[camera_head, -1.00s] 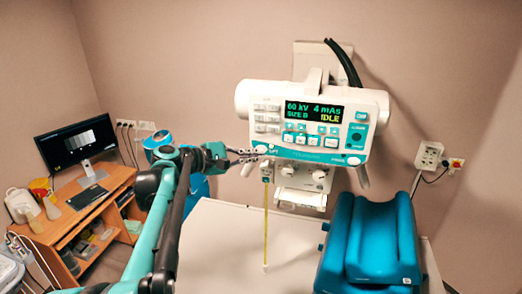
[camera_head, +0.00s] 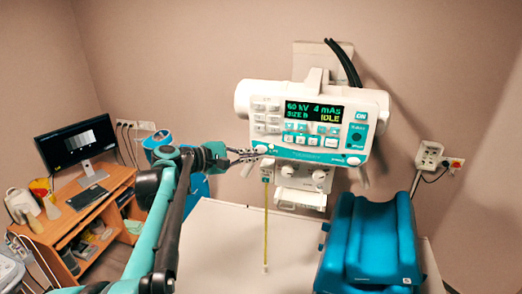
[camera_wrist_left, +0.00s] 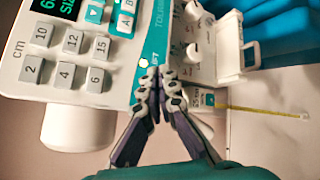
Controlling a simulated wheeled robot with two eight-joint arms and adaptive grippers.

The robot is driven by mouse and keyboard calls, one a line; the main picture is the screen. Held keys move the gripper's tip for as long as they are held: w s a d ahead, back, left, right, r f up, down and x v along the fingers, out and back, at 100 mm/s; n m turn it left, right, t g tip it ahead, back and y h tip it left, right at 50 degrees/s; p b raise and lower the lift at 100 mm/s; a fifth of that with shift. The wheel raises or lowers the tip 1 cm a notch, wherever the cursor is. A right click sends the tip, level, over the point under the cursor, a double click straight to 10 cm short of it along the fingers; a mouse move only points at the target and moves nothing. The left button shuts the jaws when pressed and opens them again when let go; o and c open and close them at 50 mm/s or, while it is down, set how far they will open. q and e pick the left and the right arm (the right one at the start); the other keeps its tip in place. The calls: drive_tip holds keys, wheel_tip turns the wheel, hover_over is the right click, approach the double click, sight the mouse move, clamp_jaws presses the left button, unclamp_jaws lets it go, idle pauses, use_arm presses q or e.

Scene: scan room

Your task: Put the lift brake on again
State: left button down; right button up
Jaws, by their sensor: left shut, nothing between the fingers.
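The white and teal control head (camera_head: 312,120) hangs at the wall end of the table, its screen (camera_head: 314,112) reading 60 kV, 4 mAs and IDLE. In the left wrist view, a label ending in "IFT" (camera_wrist_left: 150,76) shows on its teal lower edge. My left gripper (camera_head: 263,150) is shut and empty at the panel's lower left corner. In the left wrist view its fingertips (camera_wrist_left: 162,78) are together against or just in front of that edge, beside the label. The fingers partly hide the control there; I cannot tell its state or whether they touch it. My right gripper is out of view.
A yellow tape (camera_head: 265,225) hangs from the head toward the white table (camera_head: 225,245). A blue padded support (camera_head: 370,245) stands at the table's right. A wooden desk (camera_head: 100,205) with a monitor (camera_head: 77,140) is at the left. White knobs (camera_wrist_left: 193,52) sit below the panel.

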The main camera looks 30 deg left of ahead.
use_arm(q)
drive_tip(key=shift+w+a, duration=0.1)
drive_tip(key=shift+w, duration=0.25)
drive_tip(key=shift+w+a, duration=0.1)
drive_tip(key=shift+w, duration=0.25)
idle(0.7)
drive_tip(key=shift+s, duration=0.1)
drive_tip(key=shift+s+d, duration=0.25)
drive_tip(key=shift+s, duration=0.45)
drive_tip(key=shift+s, duration=0.1)
drive_tip(key=s, duration=0.2)
drive_tip(key=s+d, duration=0.1)
drive_tip(key=s, duration=0.1)
drive_tip(key=shift+s, duration=0.3)
